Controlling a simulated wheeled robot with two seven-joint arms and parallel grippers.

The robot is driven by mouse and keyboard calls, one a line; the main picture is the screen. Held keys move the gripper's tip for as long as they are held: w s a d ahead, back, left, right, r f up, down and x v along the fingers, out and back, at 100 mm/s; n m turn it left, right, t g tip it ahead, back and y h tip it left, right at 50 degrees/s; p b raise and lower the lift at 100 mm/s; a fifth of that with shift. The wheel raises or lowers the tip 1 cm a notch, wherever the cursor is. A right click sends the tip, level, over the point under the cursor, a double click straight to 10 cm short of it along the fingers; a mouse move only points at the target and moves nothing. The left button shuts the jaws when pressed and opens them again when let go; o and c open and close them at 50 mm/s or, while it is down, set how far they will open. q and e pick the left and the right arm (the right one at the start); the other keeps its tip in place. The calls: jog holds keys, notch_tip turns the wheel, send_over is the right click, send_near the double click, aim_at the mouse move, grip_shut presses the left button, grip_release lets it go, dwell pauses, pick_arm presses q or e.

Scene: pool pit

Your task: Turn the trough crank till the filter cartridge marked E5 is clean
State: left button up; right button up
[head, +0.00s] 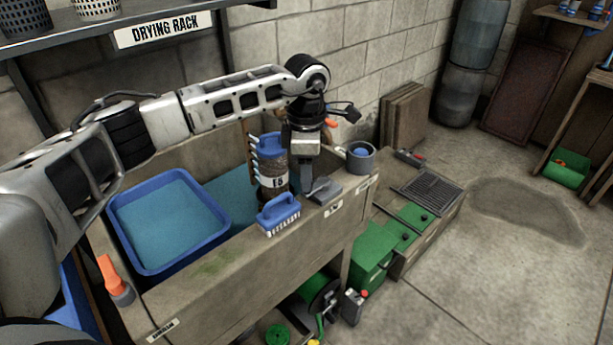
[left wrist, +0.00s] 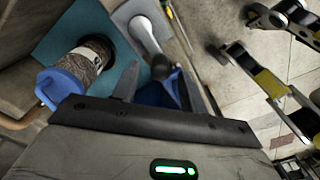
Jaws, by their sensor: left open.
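The filter cartridge (head: 273,178) stands in the trough (head: 215,285) beside a row of blue-white brushes. It has a blue cap, dark brown pleats and a white label whose characters I cannot read surely. In the left wrist view the cartridge (left wrist: 85,65) lies left of my fingers. The crank (left wrist: 143,35) is a pale grey arm with a dark knob (left wrist: 160,67). My left gripper (head: 307,182) is over the trough's right end, right of the cartridge. In the left wrist view its open fingers (left wrist: 158,78) appear either side of the knob; contact is unclear. My right gripper is out of view.
A blue brush (head: 278,214) sits on the trough's front rim, close to my gripper. A blue tray (head: 168,222) fills the trough's left part. A grey cup (head: 360,158) stands at the right end. The drying rack (head: 150,25) hangs above left. Open floor (head: 470,290) lies right.

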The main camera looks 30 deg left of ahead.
pick_arm(q)
jog(key=shift+f, duration=1.2)
grip_shut()
